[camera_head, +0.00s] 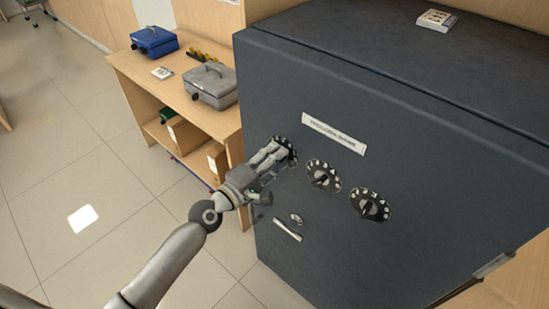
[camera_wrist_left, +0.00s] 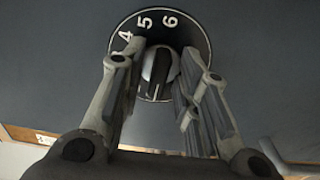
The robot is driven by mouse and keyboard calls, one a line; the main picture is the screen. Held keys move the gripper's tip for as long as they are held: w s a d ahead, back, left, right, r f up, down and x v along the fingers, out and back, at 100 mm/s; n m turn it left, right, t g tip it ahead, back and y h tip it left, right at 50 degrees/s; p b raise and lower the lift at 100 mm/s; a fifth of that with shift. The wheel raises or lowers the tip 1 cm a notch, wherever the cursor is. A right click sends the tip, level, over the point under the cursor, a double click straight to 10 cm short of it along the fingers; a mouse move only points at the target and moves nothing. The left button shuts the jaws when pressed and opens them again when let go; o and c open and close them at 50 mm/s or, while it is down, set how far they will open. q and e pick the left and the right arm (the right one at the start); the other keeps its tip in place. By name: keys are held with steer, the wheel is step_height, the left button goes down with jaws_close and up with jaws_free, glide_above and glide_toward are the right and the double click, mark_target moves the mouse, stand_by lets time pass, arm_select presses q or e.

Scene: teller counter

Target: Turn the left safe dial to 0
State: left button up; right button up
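The left safe dial (camera_head: 291,146) is a black disc with white digits on the front of a dark safe (camera_head: 400,235). In the left wrist view the dial's knob (camera_wrist_left: 158,68) is grey with a dark middle, and the digits 4, 5 and 6 show along the top of the disc. The lower digits are hidden. My left gripper (camera_head: 281,148) is at this dial, with its fingers apart on either side of the knob; it also shows in the left wrist view (camera_wrist_left: 168,62). I cannot tell whether a finger touches the knob. My right gripper is out of view.
Two more dials, a middle one (camera_head: 323,175) and a right one (camera_head: 370,205), sit to the right. A handle (camera_head: 287,230) is below. A white label (camera_head: 335,133) is above. A wooden table (camera_head: 150,95) with a blue box (camera_head: 154,41) and grey box (camera_head: 210,86) stands left.

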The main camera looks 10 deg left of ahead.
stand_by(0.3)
arm_select(q)
steer(key=v, duration=1.2)
stand_by(0.4)
